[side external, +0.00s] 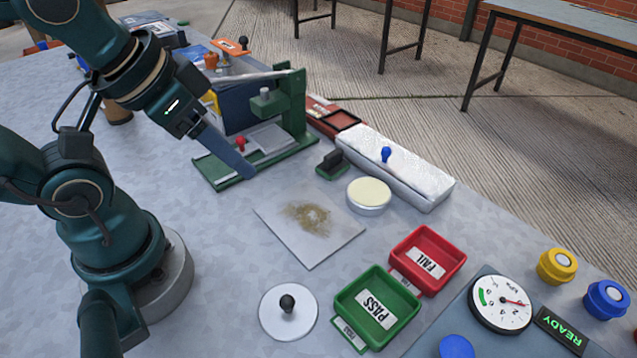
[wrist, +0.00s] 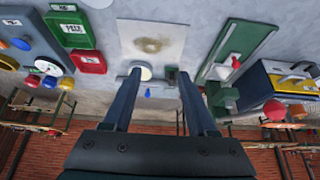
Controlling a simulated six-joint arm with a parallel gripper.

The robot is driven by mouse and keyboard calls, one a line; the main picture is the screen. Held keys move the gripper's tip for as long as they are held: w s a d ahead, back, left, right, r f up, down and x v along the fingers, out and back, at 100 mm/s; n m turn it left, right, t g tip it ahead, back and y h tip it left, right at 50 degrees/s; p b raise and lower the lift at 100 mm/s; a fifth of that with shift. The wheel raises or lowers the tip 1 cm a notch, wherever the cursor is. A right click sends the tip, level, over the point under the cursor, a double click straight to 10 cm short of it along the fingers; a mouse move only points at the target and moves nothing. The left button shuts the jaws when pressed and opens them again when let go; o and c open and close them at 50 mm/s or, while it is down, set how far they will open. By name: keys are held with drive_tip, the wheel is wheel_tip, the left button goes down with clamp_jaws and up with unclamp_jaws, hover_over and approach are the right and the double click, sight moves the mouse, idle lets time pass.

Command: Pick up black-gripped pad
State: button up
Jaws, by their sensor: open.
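Several pieces have black grips, and I cannot tell which the task means. A white round disc with a black knob (side external: 290,313) lies flat at the front of the table. A small dark green block with a black grip (side external: 332,163) stands beside the white tray; it also shows in the wrist view (wrist: 171,76), beside the right finger. An orange piece with a black knob (side external: 231,47) is at the back. My gripper (side external: 245,168) is open and empty, above the table near the green stand. Its two fingers also show in the wrist view (wrist: 159,72).
The green stand (side external: 291,100) holds a red-knobbed plate. A white tray (side external: 430,196) with a blue knob, a cream round pad (side external: 368,208) and a stained sheet (side external: 285,240) lie nearby. Red FAIL (side external: 455,240) and green PASS (side external: 345,300) trays stand in front, beside a gauge (side external: 500,318).

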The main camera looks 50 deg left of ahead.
wheel_tip(320, 180, up, 3)
drive_tip(key=w, duration=0.3)
drive_tip(key=g+y, duration=0.2)
drive_tip(key=g, duration=0.1)
hover_over(334, 154)
wheel_tip(334, 154, down, 7)
drive_tip(key=shift+n+g, duration=0.4)
drive_tip(key=shift+g, duration=0.4)
wheel_tip(334, 154, down, 8)
drive_tip(key=shift+f, duration=0.95)
clamp_jaws()
